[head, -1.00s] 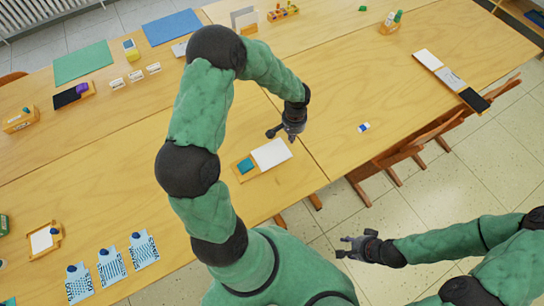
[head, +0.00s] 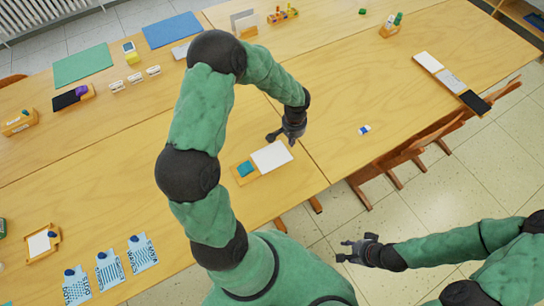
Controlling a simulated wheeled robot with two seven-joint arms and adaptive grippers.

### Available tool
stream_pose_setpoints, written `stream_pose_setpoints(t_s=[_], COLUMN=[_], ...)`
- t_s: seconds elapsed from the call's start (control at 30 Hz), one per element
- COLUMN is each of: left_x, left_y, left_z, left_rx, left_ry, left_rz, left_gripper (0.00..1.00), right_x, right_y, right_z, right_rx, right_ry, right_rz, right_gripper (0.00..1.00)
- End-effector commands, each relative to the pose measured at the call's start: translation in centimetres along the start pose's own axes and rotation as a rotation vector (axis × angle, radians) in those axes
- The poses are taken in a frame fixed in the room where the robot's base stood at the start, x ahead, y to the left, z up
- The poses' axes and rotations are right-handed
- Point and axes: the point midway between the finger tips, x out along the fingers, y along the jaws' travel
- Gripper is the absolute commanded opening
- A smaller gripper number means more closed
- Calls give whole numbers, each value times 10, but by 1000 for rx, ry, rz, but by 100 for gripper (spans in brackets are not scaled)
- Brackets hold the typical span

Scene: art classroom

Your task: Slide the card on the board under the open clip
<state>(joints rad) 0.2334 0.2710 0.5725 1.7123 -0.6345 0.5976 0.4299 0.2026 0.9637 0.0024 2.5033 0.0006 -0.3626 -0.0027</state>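A wooden board (head: 279,147) lies on the table near the middle of the head view. It carries a white card (head: 271,156) on its right part and a teal block (head: 245,169) on its left part. I cannot make out whether the teal piece is the clip. A smaller wooden board (head: 54,252) with a white card (head: 38,244) and a dark blue knob lies at the far left. My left gripper (head: 281,140) is open above the upper edge of the middle board, apparently empty. My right gripper (head: 343,250) is open and empty, in front of the table over the floor.
A small blue-and-white block (head: 364,129) lies right of the middle board. Wooden chairs (head: 415,147) stand along the right table edge.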

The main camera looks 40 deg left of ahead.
Motion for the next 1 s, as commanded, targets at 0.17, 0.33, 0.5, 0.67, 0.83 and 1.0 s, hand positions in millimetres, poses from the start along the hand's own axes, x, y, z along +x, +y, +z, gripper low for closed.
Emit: stream_pose_setpoints(t_s=[0.17,0.33,0.5,0.67,0.83,1.0], left_x=[0,0,0,2,5,8], left_y=[0,0,0,0,0,0], left_z=[0,0,0,0,0,0], left_rx=[0,0,0,0,0,0], left_ry=[0,0,0,0,0,0], left_rz=[0,0,0,0,0,0], left_gripper=[0,0,0,0,0,0], right_x=[0,0,0,2,4,7], right_y=[0,0,0,1,2,2], right_z=[0,0,0,0,0,0], right_rx=[0,0,0,0,0,0], right_ry=[0,0,0,0,0,0], right_rz=[0,0,0,0,0,0], right_gripper=[40,40,40,40,40,40])
